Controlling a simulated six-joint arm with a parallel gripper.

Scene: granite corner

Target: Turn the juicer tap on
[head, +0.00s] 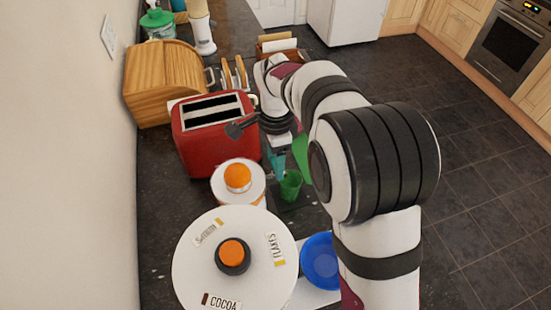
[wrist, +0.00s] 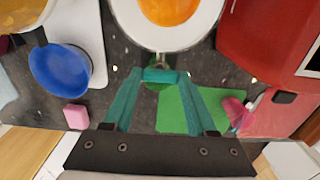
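The juicer (head: 221,178) is white with an orange on top and stands beside the red toaster. It also shows at the top of the wrist view (wrist: 127,22). Its tap (wrist: 160,75) has a small teal block on a grey stem, at the front of the juicer. My gripper (wrist: 161,73) points at the juicer, with its teal fingers apart and the tap between the fingertips. Contact with the tap is not clear. In the head view my arm partly hides the gripper (head: 276,163) and the tap. A green cup (head: 290,186) stands below the tap.
The red toaster (head: 190,148) stands close behind the juicer. A large white round container (head: 190,265) is in front. A blue bowl (wrist: 60,72) lies on a white board (wrist: 99,45). A pink block (wrist: 76,115) and a green flat piece (wrist: 185,108) are near my gripper.

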